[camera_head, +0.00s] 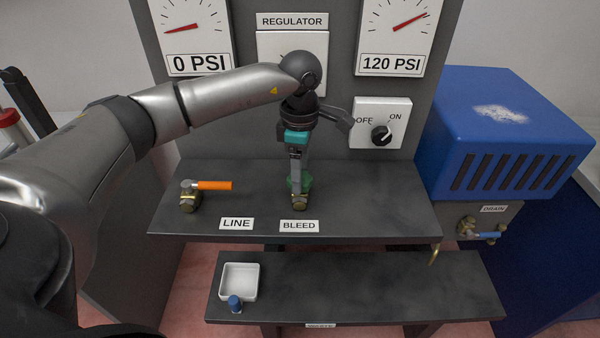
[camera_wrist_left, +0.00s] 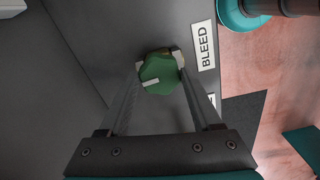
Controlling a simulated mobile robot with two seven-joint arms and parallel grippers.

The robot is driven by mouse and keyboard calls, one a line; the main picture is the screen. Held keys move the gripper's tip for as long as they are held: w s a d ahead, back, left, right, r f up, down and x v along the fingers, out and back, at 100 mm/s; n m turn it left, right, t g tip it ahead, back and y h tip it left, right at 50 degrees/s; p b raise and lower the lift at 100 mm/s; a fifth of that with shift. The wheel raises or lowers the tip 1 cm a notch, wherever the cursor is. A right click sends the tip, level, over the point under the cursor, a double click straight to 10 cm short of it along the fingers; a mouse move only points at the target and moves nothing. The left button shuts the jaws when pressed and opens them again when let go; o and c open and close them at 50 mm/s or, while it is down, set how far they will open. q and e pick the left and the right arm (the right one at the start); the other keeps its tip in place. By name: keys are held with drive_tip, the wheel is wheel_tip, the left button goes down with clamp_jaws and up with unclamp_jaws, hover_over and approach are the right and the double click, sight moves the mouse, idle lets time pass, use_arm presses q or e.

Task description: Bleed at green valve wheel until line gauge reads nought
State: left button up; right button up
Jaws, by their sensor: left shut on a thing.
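The green valve wheel (camera_head: 307,182) sits on a brass fitting behind the BLEED label (camera_head: 299,226) on the upper shelf. My left gripper (camera_head: 298,180) reaches down from above with its fingers on either side of the wheel, shut on it. The left wrist view shows the wheel (camera_wrist_left: 160,76) between the two fingertips. The left gauge (camera_head: 191,22) has its needle pointing left and a 0 PSI readout. The right gauge (camera_head: 398,25) has its needle pointing up and right and a 120 PSI readout. The gauges' name labels are out of frame. My right gripper is out of view.
An orange-handled valve (camera_head: 208,185) stands left, behind the LINE label (camera_head: 237,224). My arm partly covers the regulator panel (camera_head: 293,45). An OFF/ON knob (camera_head: 381,136) is to the right. The lower shelf holds a white tray (camera_head: 240,267). A blue-handled drain valve (camera_head: 484,234) is at right.

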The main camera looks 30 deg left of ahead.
use_arm(q)
drive_tip(key=shift+r+m, duration=0.1)
drive_tip(key=shift+m, duration=0.4)
drive_tip(key=o, duration=1.4)
drive_tip(key=shift+c, duration=0.2)
wheel_tip(320, 180, up, 15)
drive_tip(key=shift+d, duration=0.1)
